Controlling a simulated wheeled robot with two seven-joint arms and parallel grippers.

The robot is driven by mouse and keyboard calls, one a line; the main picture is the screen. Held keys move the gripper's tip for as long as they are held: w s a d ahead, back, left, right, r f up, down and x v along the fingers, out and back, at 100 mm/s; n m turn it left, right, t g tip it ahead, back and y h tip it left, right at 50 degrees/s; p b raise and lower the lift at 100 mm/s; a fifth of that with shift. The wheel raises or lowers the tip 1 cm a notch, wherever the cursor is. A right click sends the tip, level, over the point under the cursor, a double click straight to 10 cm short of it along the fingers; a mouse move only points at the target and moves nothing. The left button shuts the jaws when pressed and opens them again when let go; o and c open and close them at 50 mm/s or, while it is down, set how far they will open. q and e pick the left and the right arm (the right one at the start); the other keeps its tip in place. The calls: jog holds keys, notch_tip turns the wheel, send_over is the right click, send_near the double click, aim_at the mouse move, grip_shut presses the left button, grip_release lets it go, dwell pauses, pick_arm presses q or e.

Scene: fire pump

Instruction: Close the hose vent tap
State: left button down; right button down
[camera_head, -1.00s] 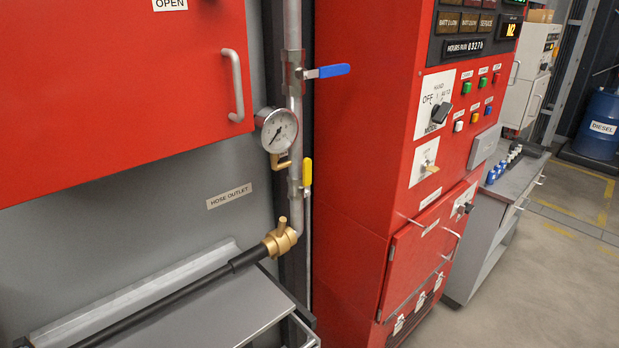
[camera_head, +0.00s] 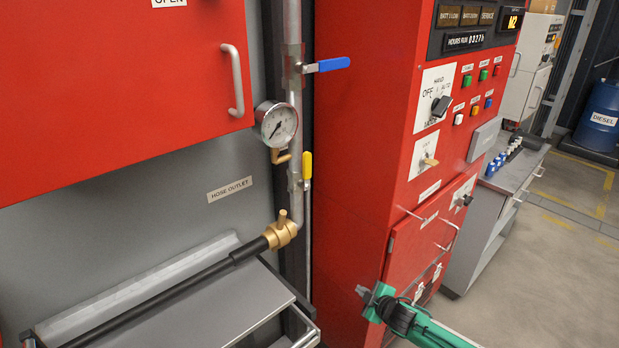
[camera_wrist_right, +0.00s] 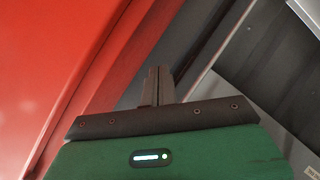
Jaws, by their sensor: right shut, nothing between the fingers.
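The vertical pipe (camera_head: 294,110) carries several taps, and none has a readable vent label. A blue lever (camera_head: 333,64) sticks out sideways at the top. A yellow lever (camera_head: 307,166) hangs in line with the pipe. A small brass tap (camera_head: 280,156) sits under the gauge. A brass fitting (camera_head: 282,232) with an upright stub joins the black hose (camera_head: 180,290). My right gripper (camera_head: 362,292) is shut and empty, low before the red cabinet, right of and below the taps. Its closed fingers (camera_wrist_right: 158,85) show in the right wrist view, touching nothing visible. My left gripper is out of view.
The round gauge (camera_head: 277,124) stands out beside the pipe. A red box with a handle (camera_head: 236,80) is at upper left, and a grey metal tray (camera_head: 215,315) lies below the hose. The red control cabinet (camera_head: 360,150) borders the pipe on the right.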

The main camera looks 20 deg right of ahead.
jog(key=w+a+r+n+t+y, duration=0.1)
jog(key=w+a+r+n+y, duration=0.15)
jog(key=r, duration=1.05)
jog(key=w+a+r+n+t+y, duration=0.1)
jog(key=a+r+n+t+y, duration=0.2)
jog(key=r, duration=1.1)
jog(key=s+a+r+n+g+y, duration=0.1)
jog(key=s+a+r+n, duration=0.1)
jog(key=r, duration=0.4)
jog(key=s+a+r+n+g+y, duration=0.1)
jog(key=s+a+r+n+y, duration=0.1)
jog(key=r, duration=0.4)
jog(key=s+a+r+n+g+y+p, duration=0.1)
jog(key=s+a+r+n, duration=0.3)
jog(key=s+r+n, duration=0.1)
jog(key=shift+s+a+r+y, duration=0.15)
jog(key=shift+a+r+y, duration=0.05)
jog(key=shift+r+y, duration=0.2)
